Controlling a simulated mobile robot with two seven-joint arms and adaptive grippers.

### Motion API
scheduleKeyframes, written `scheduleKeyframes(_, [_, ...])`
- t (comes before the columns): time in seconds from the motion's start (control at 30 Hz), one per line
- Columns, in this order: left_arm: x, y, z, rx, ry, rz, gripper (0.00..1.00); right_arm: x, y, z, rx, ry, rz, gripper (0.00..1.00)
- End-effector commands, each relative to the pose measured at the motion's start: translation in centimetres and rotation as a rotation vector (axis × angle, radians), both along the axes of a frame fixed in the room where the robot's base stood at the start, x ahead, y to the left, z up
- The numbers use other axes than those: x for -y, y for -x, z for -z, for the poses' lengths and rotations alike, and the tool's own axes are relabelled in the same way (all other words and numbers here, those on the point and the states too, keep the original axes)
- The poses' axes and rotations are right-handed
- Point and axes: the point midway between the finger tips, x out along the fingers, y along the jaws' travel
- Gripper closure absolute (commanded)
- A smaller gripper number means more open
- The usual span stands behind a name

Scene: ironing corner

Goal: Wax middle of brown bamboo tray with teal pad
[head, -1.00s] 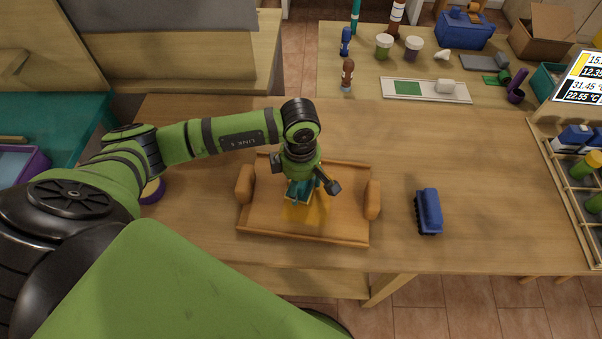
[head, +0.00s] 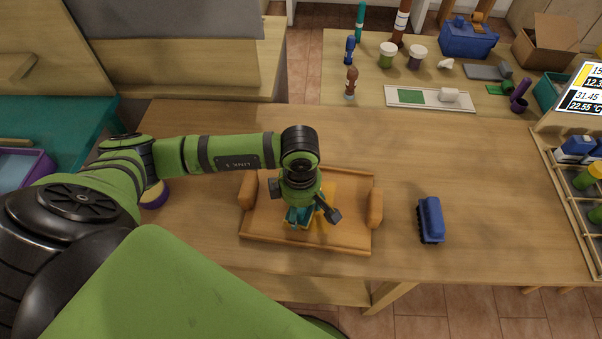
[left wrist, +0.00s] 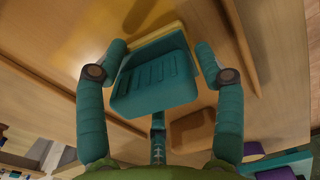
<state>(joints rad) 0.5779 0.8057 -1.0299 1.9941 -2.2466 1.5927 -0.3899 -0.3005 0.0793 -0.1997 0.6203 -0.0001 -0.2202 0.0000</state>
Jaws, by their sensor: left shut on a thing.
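The brown bamboo tray (head: 345,237) lies flat on the table, with a rounded handle at its left and right ends. My left gripper (head: 300,214) is over the tray's middle, slightly toward the near left, pointing down. It is shut on the teal pad (left wrist: 155,85), which shows between both fingers in the left wrist view. The pad's underside is hidden; it is at or very close to the tray surface, and I cannot tell firm contact. A yellow patch (head: 328,205) on the tray's middle shows beside the gripper, partly hidden by it. My right gripper is not in view.
A rack with bottles (head: 570,190) stands at the right edge. The table behind the tray is clear.

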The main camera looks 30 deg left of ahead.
Motion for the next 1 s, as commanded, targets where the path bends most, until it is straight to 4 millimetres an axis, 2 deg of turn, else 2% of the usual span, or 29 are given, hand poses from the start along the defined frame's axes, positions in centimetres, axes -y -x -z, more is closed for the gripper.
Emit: scheduleKeyframes(1.0, [1.5,4.0,0.0,-0.001,-0.001,0.000,0.57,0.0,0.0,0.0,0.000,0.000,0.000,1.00])
